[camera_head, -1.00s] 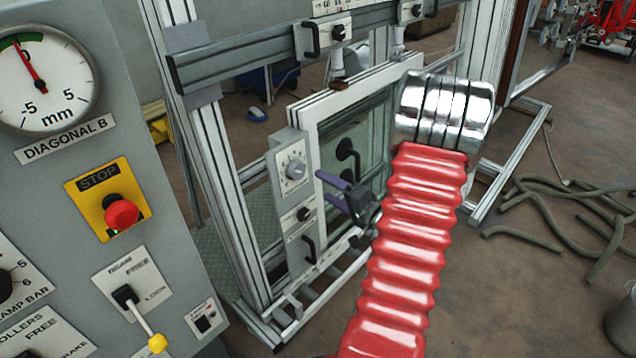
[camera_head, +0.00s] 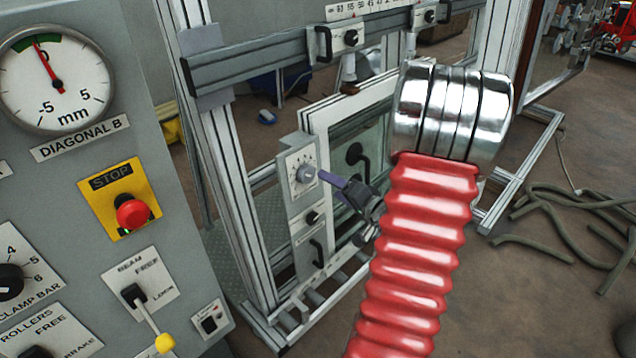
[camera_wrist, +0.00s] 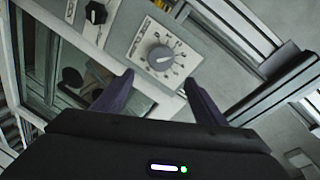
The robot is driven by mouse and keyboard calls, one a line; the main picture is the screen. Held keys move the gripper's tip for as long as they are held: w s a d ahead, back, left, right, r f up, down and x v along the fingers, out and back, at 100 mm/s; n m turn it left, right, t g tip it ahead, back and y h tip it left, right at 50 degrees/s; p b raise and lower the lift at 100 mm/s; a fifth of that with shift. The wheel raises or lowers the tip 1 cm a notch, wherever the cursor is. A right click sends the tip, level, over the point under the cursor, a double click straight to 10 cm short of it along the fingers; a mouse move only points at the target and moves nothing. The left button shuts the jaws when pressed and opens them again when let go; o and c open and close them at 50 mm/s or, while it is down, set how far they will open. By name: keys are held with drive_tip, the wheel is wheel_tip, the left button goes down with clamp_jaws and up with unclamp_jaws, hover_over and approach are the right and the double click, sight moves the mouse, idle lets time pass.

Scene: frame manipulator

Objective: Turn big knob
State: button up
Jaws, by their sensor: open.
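The big grey knob (camera_head: 305,174) sits on a pale dial plate with markings, on the upper part of a grey panel on the metal frame. In the wrist view the big knob (camera_wrist: 160,58) is just beyond my fingertips, roughly midway between them. My gripper (camera_head: 322,176) is open, its purple fingers pointing at the knob; in the head view only one finger shows clearly. In the wrist view my gripper (camera_wrist: 158,80) has its two fingers apart with nothing between them. I cannot tell whether a finger touches the knob.
A smaller black knob (camera_head: 312,217) and a black handle (camera_head: 317,253) are below on the same panel. A control console with a gauge (camera_head: 58,80) and a red stop button (camera_head: 132,211) stands at the left. Grey hoses (camera_head: 570,215) lie on the floor at right.

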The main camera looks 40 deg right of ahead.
drive_tip(key=w+a+r+n+g+h, duration=0.3)
drive_tip(key=a+r+n+g, duration=0.25)
drive_tip(key=a+r, duration=0.75)
drive_tip(key=s+a+n+g+y, duration=0.2)
drive_tip(key=s+a+n, duration=0.2)
drive_tip(key=s+a, duration=0.4)
drive_tip(key=s+a+n+g+y, duration=0.1)
drive_tip(key=s+a+n+y, duration=0.2)
drive_tip(key=s+a, duration=0.6)
drive_tip(key=a+n, duration=0.1)
drive_tip(key=a, duration=0.7)
drive_tip(key=shift+a+r+n+g, duration=0.15)
drive_tip(key=shift+r+n+g, duration=0.2)
drive_tip(key=shift+r, duration=0.05)
drive_tip(key=shift+s, duration=0.1)
drive_tip(key=shift+c, duration=0.5)
